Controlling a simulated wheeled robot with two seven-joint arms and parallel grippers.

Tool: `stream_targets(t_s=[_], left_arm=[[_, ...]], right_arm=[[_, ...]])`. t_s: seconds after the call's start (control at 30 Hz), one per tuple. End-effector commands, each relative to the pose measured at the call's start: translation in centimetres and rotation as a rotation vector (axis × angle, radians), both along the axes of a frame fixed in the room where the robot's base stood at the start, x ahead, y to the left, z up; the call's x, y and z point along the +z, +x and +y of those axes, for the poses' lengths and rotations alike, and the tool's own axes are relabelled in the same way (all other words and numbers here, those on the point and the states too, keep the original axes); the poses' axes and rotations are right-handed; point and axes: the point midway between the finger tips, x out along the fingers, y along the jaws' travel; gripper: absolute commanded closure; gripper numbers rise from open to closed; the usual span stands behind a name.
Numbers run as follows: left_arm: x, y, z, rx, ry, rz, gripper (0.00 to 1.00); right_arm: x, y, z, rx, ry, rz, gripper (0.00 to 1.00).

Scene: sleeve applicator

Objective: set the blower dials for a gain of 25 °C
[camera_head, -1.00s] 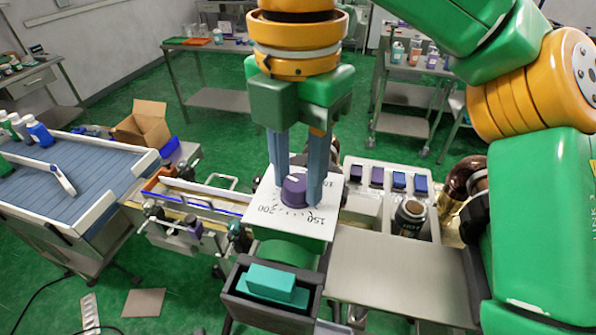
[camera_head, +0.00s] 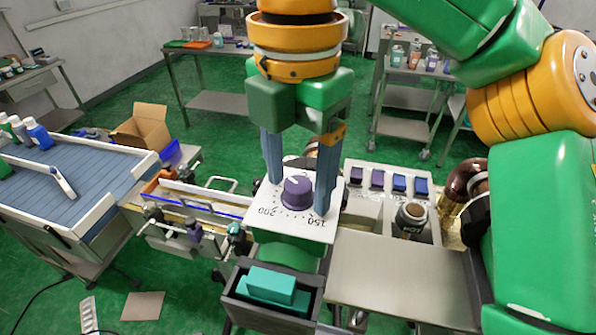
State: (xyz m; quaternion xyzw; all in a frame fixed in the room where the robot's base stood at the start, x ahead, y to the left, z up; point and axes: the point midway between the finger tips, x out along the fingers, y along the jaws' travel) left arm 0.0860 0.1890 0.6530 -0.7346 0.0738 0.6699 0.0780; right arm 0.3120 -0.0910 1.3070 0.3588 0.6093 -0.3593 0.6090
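A purple dial (camera_head: 297,192) with a pale pointer line sits on a white scale plate (camera_head: 268,226). The numbers 200 and 150 are legible along the plate's near side. The pointer line is on the dial's far left part. My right gripper (camera_head: 298,208) reaches down from above. Its two blue-grey fingers stand apart on the left and right of the dial, with a visible gap on each side. The gripper is open. A second dial cannot be made out. My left gripper is not in view.
A dark bin (camera_head: 270,297) with teal blocks stands in front of the plate. A bare metal tray (camera_head: 395,275) lies to the right. A conveyor (camera_head: 70,185) is at left.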

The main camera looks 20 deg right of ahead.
Motion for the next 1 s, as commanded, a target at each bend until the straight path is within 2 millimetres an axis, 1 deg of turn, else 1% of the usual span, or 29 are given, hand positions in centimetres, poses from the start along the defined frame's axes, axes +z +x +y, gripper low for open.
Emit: stream_targets(t_s=[0.13, 0.2, 0.27, 0.4, 0.47, 0.5, 0.7, 1.0], left_arm=[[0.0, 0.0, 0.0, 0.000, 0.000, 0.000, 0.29], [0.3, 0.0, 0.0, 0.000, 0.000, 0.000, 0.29], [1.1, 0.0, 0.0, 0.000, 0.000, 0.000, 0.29], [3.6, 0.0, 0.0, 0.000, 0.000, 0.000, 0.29], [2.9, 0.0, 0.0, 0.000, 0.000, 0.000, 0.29], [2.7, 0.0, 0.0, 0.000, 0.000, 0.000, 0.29], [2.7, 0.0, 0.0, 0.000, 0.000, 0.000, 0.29], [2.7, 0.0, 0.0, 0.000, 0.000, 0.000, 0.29]], right_arm=[[0.0, 0.0, 0.0, 0.000, 0.000, 0.000, 0.29], [0.5, 0.0, 0.0, -0.001, 0.000, -0.001, 0.29], [1.6, 0.0, 0.0, -0.002, -0.001, -0.003, 0.29], [5.8, 0.0, 0.0, -0.004, 0.000, -0.006, 0.29], [5.5, 0.0, 0.1, -0.003, -0.006, 0.001, 0.29], [5.8, 0.0, 0.1, -0.002, -0.008, 0.004, 0.29], [7.0, 0.0, 0.0, -0.002, -0.002, -0.001, 0.29], [7.1, 0.0, 0.0, 0.001, 0.000, 0.000, 0.29]])
